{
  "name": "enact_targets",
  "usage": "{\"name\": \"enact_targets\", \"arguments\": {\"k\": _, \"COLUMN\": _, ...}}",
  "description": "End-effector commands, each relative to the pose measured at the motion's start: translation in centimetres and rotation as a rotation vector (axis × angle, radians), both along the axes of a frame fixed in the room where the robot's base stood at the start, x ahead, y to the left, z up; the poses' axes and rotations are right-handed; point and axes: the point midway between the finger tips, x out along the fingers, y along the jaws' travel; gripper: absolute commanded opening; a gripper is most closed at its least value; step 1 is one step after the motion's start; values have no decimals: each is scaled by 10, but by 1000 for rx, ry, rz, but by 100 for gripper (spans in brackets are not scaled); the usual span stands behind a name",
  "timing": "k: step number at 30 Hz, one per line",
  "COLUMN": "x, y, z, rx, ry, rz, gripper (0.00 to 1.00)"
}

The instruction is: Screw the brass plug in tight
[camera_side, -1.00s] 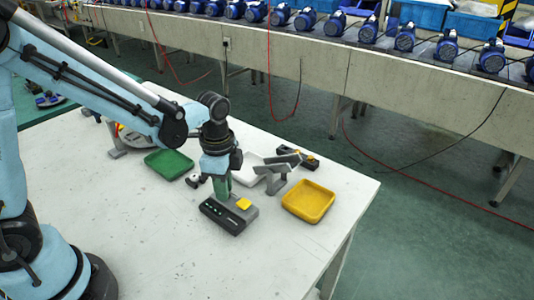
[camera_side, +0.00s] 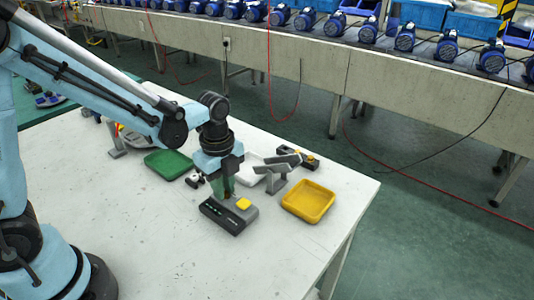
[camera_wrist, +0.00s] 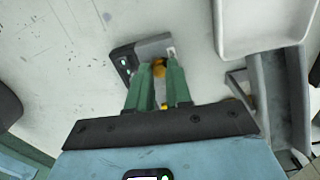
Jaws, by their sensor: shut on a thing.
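My gripper (camera_wrist: 160,72) points down over a grey and black block (camera_side: 219,217) with small lights on its dark side. Its green fingers are shut on the brass plug (camera_wrist: 158,69), of which a small golden part shows between the tips in the wrist view. The block also shows there (camera_wrist: 124,64), partly under the fingers. In the side view my gripper (camera_side: 227,194) stands at the block's back edge and the plug is hidden. I cannot tell how deep the plug sits.
A green tray (camera_side: 168,164) lies behind left and a yellow tray (camera_side: 308,202) at right. A white tray (camera_wrist: 262,52) and a grey angled stand (camera_side: 273,181) are close behind the block. A second dark block (camera_side: 310,162) lies farther back. The table front is clear.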

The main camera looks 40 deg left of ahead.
Motion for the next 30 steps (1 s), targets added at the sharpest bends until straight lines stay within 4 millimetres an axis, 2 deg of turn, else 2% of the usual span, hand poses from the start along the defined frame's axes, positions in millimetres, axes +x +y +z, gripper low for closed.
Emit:
{"name": "enact_targets", "arguments": {"k": 1, "x": 0, "y": 0, "z": 0, "rx": -1, "ry": 1, "rz": 0, "gripper": 0}}
{"name": "enact_targets", "arguments": {"k": 2, "x": 0, "y": 0, "z": 0, "rx": -1, "ry": 1, "rz": 0, "gripper": 21}}
{"name": "enact_targets", "arguments": {"k": 5, "x": 0, "y": 0, "z": 0, "rx": -1, "ry": 1, "rz": 1, "gripper": 34}}
{"name": "enact_targets", "arguments": {"k": 14, "x": 0, "y": 0, "z": 1, "rx": -1, "ry": 0, "rz": 3, "gripper": 34}}
{"name": "enact_targets", "arguments": {"k": 30, "x": 0, "y": 0, "z": 39, "rx": -1, "ry": 0, "rz": 3, "gripper": 34}}
